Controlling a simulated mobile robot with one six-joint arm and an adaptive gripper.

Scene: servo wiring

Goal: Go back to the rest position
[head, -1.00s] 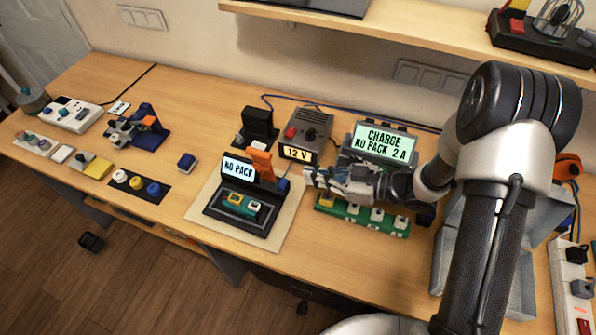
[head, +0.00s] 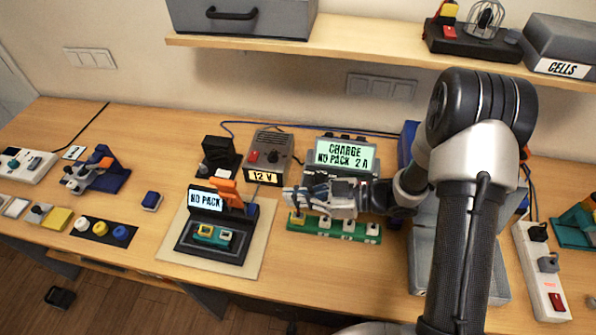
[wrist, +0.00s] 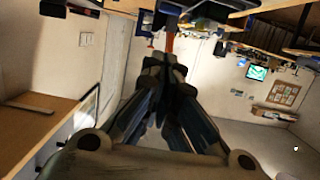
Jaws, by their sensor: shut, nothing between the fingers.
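My gripper (head: 292,194) is above the bench in the head view, pointing left, over the left end of the green strip (head: 333,228) with several switches. It is right of the black tester (head: 205,242) that reads NO PACK and has an orange lever. In the wrist view my gripper (wrist: 165,62) has its fingers together with nothing between them.
The 12 V supply (head: 268,154) stands behind my gripper, and the charger (head: 345,154) reading CHARGE NO PACK 2 A is behind it to the right. A wall shelf (head: 380,52) runs above. A power strip (head: 540,272) lies at right. Bare wood shows in front (head: 330,280).

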